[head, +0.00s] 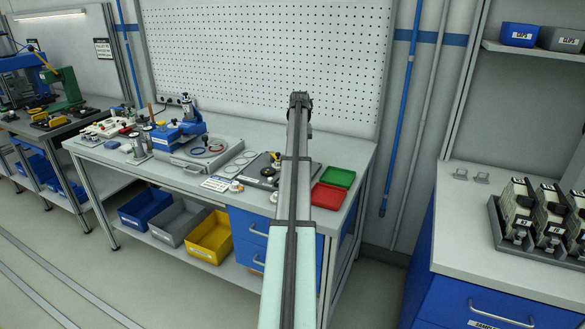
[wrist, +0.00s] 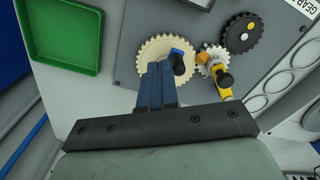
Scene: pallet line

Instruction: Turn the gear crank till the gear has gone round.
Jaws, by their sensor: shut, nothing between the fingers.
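The gear board (wrist: 128,12) is a dark grey plate in the wrist view. It carries a large cream gear (wrist: 150,47), a small white gear (wrist: 206,52) and a black gear (wrist: 242,32). A yellow crank (wrist: 215,65) with a black knob (wrist: 223,77) sits at the white gear. In the head view the board (head: 256,168) is partly hidden by my arm.
A green tray (wrist: 60,40) lies left of the board in the wrist view. A red tray (head: 328,196) stands nearby on the workbench (head: 215,152) in the head view. A pegboard (head: 250,60) stands behind.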

